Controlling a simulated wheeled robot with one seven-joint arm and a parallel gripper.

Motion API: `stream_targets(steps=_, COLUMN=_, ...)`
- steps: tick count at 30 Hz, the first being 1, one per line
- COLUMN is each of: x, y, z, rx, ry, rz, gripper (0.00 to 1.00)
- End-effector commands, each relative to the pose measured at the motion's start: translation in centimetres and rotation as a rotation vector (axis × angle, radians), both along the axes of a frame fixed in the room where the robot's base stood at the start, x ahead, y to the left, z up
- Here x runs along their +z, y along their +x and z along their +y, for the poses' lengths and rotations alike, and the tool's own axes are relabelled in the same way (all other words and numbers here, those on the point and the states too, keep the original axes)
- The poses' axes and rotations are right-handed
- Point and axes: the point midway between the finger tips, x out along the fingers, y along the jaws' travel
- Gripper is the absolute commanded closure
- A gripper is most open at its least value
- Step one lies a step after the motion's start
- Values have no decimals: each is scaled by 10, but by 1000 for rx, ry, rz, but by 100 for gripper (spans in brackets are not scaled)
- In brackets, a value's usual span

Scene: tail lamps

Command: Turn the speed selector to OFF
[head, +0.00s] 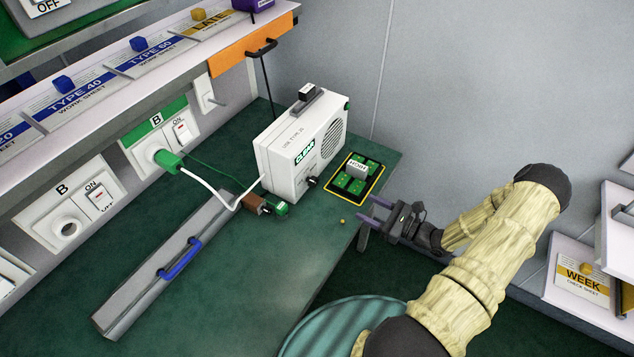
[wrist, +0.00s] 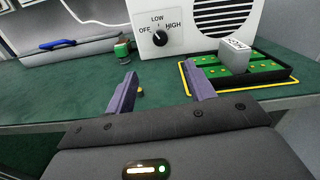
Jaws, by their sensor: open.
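The speed selector (wrist: 160,38) is a round black knob on the front of a white box-shaped unit (head: 290,162). In the wrist view OFF is printed at its left, LOW above it and HIGH at its right. Its white pointer mark is small, and I cannot tell for sure which label it points to. The knob also shows small in the head view (head: 312,181). My gripper (head: 367,209) is open and empty, with its two purple fingers pointing toward the unit. In the wrist view the fingertips (wrist: 163,85) are below and apart from the knob.
A green connector (head: 281,208) lies left. A small yellow piece (head: 342,221) lies near the table edge. A long grey case (head: 160,265) lies further left.

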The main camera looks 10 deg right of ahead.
Motion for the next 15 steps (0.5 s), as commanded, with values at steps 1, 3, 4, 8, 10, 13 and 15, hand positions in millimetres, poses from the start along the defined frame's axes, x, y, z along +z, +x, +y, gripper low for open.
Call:
stream_targets(steps=1, x=1, y=3, z=3, rx=3, ry=1, rz=-1, gripper=46)
stream_targets(steps=3, x=1, y=8, z=9, rx=6, ry=2, rz=0, gripper=46)
stream_targets(steps=4, x=1, y=10, z=12, rx=8, ry=2, rz=0, gripper=46)
stream_targets(steps=8, x=2, y=24, z=29, rx=13, ry=1, rz=1, gripper=46)
stream_targets(steps=10, x=2, y=33, z=38, rx=14, ry=1, rz=-1, gripper=46)
stream_targets(steps=13, x=2, y=46, z=51, rx=14, ry=1, rz=0, gripper=46)
stream_targets(steps=15, x=2, y=54, z=60, rx=14, ry=1, rz=0, gripper=46)
